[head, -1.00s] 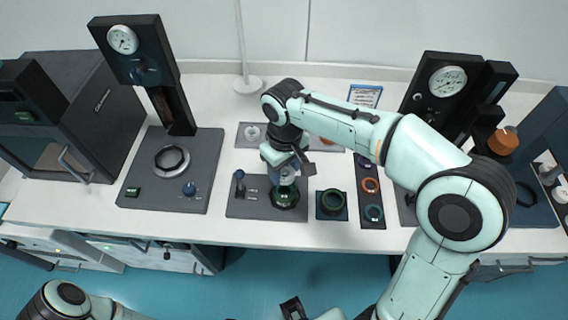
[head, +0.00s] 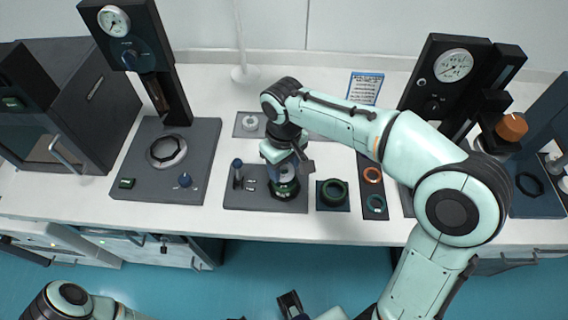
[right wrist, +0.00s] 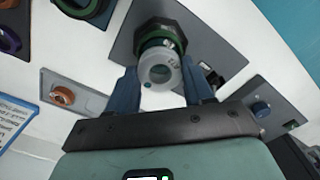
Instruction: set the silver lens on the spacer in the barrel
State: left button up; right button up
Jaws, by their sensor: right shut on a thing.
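My right gripper (right wrist: 163,88) is shut on the silver lens (right wrist: 158,72), a pale, round, glassy piece between its two blue fingers. The dark barrel with a green band (right wrist: 157,38) lies just beyond the lens in the right wrist view. In the head view my right gripper (head: 284,168) is over the barrel (head: 284,192), which stands on a grey plate. Whether the lens touches the barrel cannot be told. The spacer inside the barrel is hidden.
A dark pad with a green ring (head: 333,193) lies just right of the barrel. A blue knob post (head: 238,172) stands left of the barrel. Gauge stands rise on both sides.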

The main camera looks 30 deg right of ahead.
jog(key=shift+f+b, duration=0.4)
jog(key=shift+f, duration=0.3)
jog(key=shift+f, duration=0.15)
dwell(0.7)
dwell(0.6)
jog(key=shift+f, duration=0.35)
dwell(1.1)
jog(key=o, duration=1.1)
notch_tip(320, 180, up, 13)
jog(key=p, duration=0.3)
jog(key=shift+r, duration=0.2)
